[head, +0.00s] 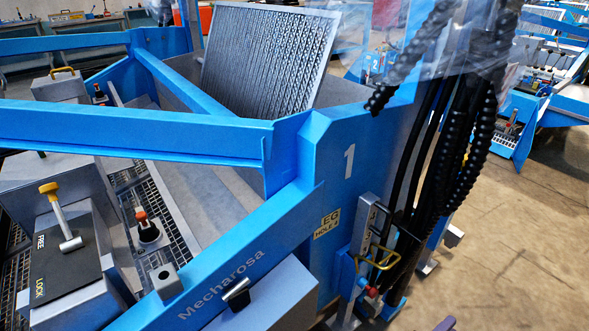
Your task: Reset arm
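Neither of my grippers can be made out in the head view. A blue machine frame (230,270) marked "Mecharosa" and "1" fills the left and middle. On a grey box with a black plate (67,270) marked FREE and LOCK stands a lever with a yellow knob (49,188), its grey shaft slanting down to a cylindrical hub. An orange-topped knob (141,214) stands to its right. A short black lever (237,292) sits on a grey box at the bottom. A grey ribbed sieve panel (268,55) leans upright at the back.
Black cables and ribbed hoses (470,140) hang beside the frame's right end. Below them are a yellow handle (381,262) and a red knob (371,291). A small purple piece (445,324) at the bottom edge is unclear. The concrete floor (510,240) at right is largely clear.

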